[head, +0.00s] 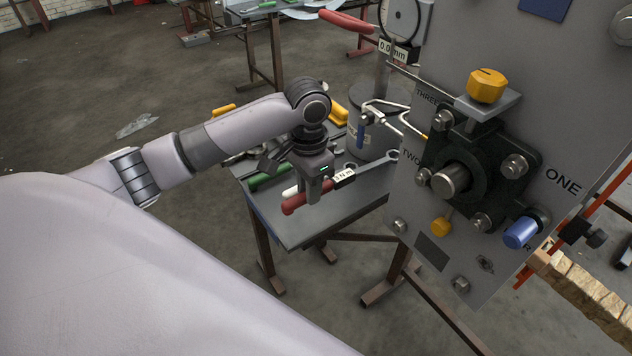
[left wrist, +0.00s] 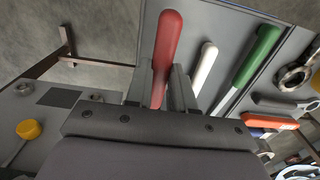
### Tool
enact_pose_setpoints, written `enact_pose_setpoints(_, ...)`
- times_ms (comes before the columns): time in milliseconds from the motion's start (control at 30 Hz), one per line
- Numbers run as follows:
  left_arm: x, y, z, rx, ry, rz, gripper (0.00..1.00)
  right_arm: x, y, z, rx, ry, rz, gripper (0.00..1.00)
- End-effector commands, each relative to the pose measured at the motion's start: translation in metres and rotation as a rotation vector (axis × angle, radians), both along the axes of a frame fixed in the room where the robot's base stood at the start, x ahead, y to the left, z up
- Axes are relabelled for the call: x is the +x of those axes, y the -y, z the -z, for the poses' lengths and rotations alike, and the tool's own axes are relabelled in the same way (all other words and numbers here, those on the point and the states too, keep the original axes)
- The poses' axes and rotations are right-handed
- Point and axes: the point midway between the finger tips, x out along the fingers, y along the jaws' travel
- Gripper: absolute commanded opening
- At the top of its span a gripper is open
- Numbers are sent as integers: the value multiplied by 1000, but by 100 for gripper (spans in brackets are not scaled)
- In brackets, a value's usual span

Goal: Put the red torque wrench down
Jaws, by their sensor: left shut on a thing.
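The red torque wrench shows its red handle (head: 293,205), a white label reading "5 N m" (head: 344,178) and a grey ring end (head: 391,156) pointing right. My left gripper (head: 314,196) is shut on it, with the fingers pointing down over the small grey table (head: 300,232). I cannot tell whether the wrench touches the tabletop. In the left wrist view the red handle (left wrist: 166,48) sticks out past the fingers, and the rest is hidden behind the gripper. My right gripper is not in view.
A white handle (left wrist: 205,66), a green handle (left wrist: 262,50) and several spanners lie beside the wrench. A grey cylinder (head: 372,140) stands at the table's back. The upright panel with its dark bearing block (head: 480,160) rises at right. The table's front strip is clear.

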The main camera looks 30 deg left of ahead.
Motion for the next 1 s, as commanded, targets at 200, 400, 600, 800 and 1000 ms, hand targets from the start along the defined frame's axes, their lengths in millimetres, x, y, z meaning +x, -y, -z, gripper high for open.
enact_pose_setpoints(200,1,0,-1,-2,4,0,0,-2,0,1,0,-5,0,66)
enact_pose_setpoints(400,0,0,3,-2,1,0,0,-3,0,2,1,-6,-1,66)
enact_pose_setpoints(600,0,0,21,-2,0,-1,0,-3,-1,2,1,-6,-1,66)
enact_pose_setpoints(800,0,0,40,-3,1,0,0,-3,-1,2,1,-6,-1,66)
enact_pose_setpoints(1000,0,0,56,-2,2,0,0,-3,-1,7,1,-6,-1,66)
